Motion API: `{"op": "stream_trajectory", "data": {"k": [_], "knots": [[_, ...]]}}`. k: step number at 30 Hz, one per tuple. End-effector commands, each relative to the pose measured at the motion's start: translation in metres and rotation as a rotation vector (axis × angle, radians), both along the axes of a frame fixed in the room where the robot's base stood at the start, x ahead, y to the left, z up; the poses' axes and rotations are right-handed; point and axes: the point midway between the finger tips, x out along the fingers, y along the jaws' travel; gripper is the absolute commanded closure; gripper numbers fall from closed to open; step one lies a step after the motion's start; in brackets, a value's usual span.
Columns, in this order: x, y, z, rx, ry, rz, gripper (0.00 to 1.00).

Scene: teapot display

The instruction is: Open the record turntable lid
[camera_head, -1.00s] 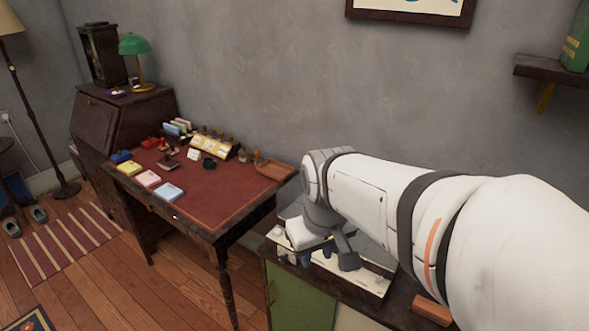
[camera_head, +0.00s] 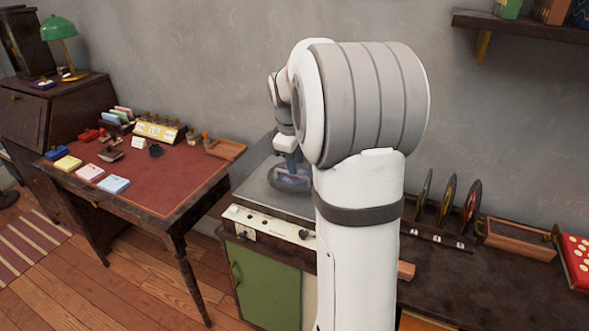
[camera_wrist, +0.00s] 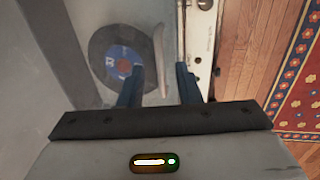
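The record turntable (camera_head: 268,225) stands on a cabinet, with a white front panel carrying knobs. Its translucent grey lid (camera_head: 262,182) shows over the deck. A dark record with a blue label (camera_wrist: 122,63) looks hazy in the wrist view, and a pale tonearm (camera_wrist: 159,50) lies beside it. My gripper (camera_wrist: 158,84) has its two blue fingers apart, near the deck's front edge; the left finger overlaps the record in view and the right finger is beside the front panel (camera_wrist: 201,40). I cannot tell whether the lid's edge lies between the fingers or how far it is raised.
A desk (camera_head: 150,180) with a red top and small items stands at left. Records in a rack (camera_head: 445,205), a wooden tray (camera_head: 518,238) and a red box (camera_head: 577,258) are at right. A shelf (camera_head: 520,27) hangs above. My arm hides part of the turntable.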

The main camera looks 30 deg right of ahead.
Motion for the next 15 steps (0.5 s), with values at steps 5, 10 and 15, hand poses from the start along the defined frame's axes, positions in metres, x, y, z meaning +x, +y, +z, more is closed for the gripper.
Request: {"op": "stream_trajectory", "data": {"k": [5,10,15], "knots": [[0.002,-0.004,-0.022,0.0,0.001,-0.001,0.69],[0.003,-0.005,-0.029,0.0,-0.002,-0.002,0.69],[0.003,-0.005,-0.029,0.0,-0.002,-0.002,0.69]]}}
